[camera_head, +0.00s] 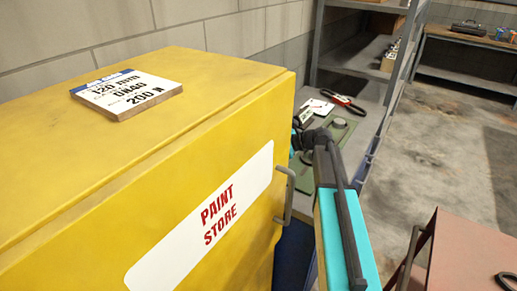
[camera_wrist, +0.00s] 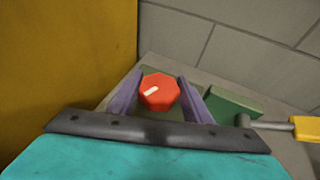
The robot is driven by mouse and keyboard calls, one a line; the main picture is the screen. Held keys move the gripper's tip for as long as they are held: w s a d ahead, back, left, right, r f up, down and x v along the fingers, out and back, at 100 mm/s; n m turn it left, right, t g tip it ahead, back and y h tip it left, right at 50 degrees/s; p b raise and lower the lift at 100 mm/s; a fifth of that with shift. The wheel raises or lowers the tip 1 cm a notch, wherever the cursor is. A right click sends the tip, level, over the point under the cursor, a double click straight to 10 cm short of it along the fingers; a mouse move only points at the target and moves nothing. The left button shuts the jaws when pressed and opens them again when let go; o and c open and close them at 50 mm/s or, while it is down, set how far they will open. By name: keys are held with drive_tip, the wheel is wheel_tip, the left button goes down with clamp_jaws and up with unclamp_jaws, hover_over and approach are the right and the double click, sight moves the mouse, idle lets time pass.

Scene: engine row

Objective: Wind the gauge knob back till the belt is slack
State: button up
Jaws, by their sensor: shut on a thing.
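The gauge knob (camera_wrist: 159,92) is a red, many-sided knob with a white mark pointing to the left, seen in the middle of the wrist view. My gripper (camera_wrist: 160,86) has its two purple fingers on either side of the knob and is shut on it. In the head view my dark wrist (camera_head: 312,140) is at the bench behind the yellow cabinet, which hides the fingers and the knob.
A yellow paint store cabinet (camera_head: 225,130) stands close to the left of my arm; its handle (camera_head: 286,195) sticks out towards it. A green plate (camera_head: 342,128) lies on the grey bench. In the wrist view a yellow-ended rod (camera_wrist: 304,127) is at right. Open floor (camera_head: 440,140) is at right.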

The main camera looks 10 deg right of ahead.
drive_tip(key=n+g, duration=0.1)
drive_tip(key=n+g+p, duration=0.1)
drive_tip(key=n+g+y, duration=0.1)
drive_tip(key=shift+w+r+p, duration=0.15)
drive_tip(key=shift+w+p, duration=0.1)
drive_tip(key=shift+p, duration=0.15)
drive_tip(key=shift+s+n+g+p, duration=0.1)
drive_tip(key=shift+n+g+p, duration=0.4)
drive_tip(key=shift+n+g, duration=0.5)
drive_tip(key=shift+s+g, duration=0.15)
drive_tip(key=shift+g, duration=0.35)
drive_tip(key=o, duration=1.1)
drive_tip(key=shift+c, duration=0.2)
drive_tip(key=shift+d, duration=0.15)
drive_tip(key=shift+d, duration=0.5)
drive_tip(key=b+v, duration=0.3)
drive_tip(key=v, duration=0.9)
drive_tip(key=shift+d+r, duration=0.15)
drive_tip(key=shift+d, duration=0.1)
